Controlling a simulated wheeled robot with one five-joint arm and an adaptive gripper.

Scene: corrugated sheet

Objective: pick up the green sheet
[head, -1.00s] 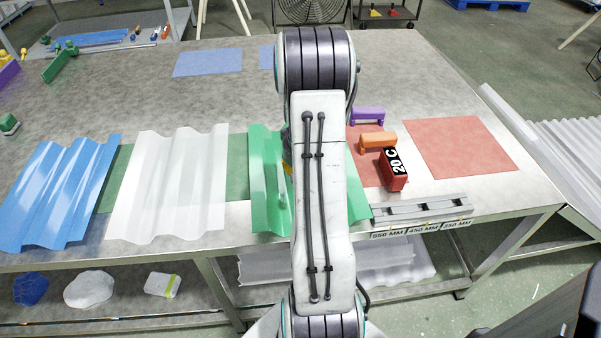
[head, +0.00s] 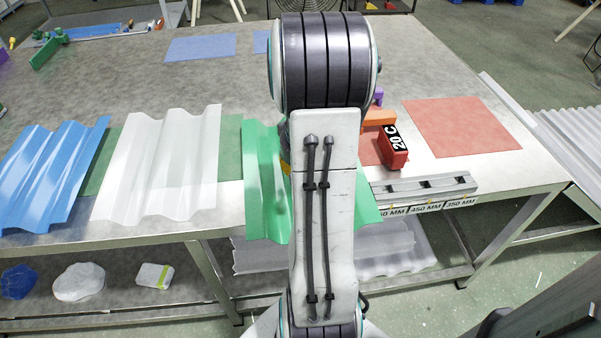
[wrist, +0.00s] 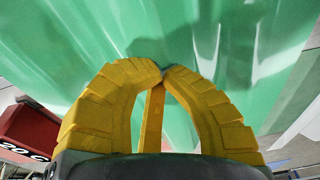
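The green sheet (head: 266,190) is corrugated and shows on both sides of my arm in the head view, its lower edge in front of the table's front edge. The arm hides its middle. In the wrist view the green sheet (wrist: 110,45) fills most of the picture beyond the fingers. My gripper (wrist: 163,70) has yellow fingers whose tips come together at the sheet's surface, pinching it. In the head view only a bit of yellow shows beside the arm.
A white translucent sheet (head: 165,165) and a blue sheet (head: 48,175) lie to the left. A red block marked 20 C (head: 394,150), an orange block (head: 379,118) and a grey slotted rail (head: 425,187) are on the right. A red mat (head: 462,127) lies beyond them.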

